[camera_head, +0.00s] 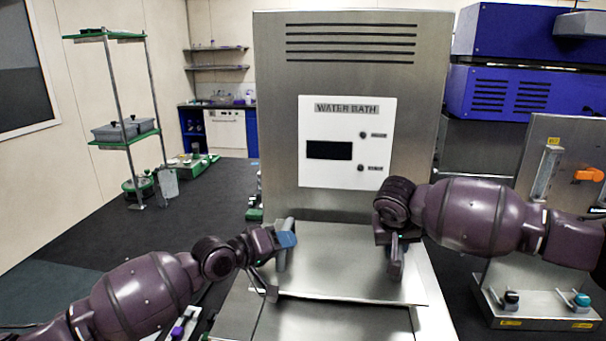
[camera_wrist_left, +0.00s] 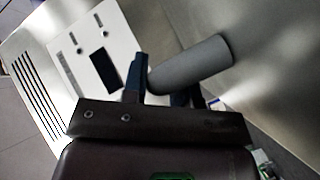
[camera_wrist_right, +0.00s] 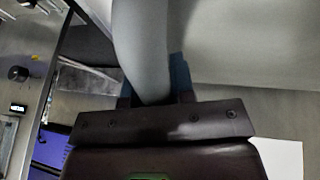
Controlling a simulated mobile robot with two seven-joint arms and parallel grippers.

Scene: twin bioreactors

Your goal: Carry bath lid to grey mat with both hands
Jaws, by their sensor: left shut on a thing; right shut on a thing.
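The bath lid (camera_head: 340,262) is a flat steel plate in front of the water bath's upright panel, with a grey bar handle on each side. My left gripper (camera_head: 284,240) is shut on the left handle (camera_head: 281,258); the grey bar also shows between its fingers in the left wrist view (camera_wrist_left: 195,65). My right gripper (camera_head: 396,240) is shut on the right handle (camera_head: 396,268), which also shows in the right wrist view (camera_wrist_right: 142,45). A dark line runs under the lid's front edge; I cannot tell how far it is raised.
The water bath's steel panel (camera_head: 275,130) stands close behind the lid. At right is a steel unit (camera_head: 530,215) with blue boxes (camera_head: 520,92) behind it. A green-shelved rack (camera_head: 112,143) stands at the far left.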

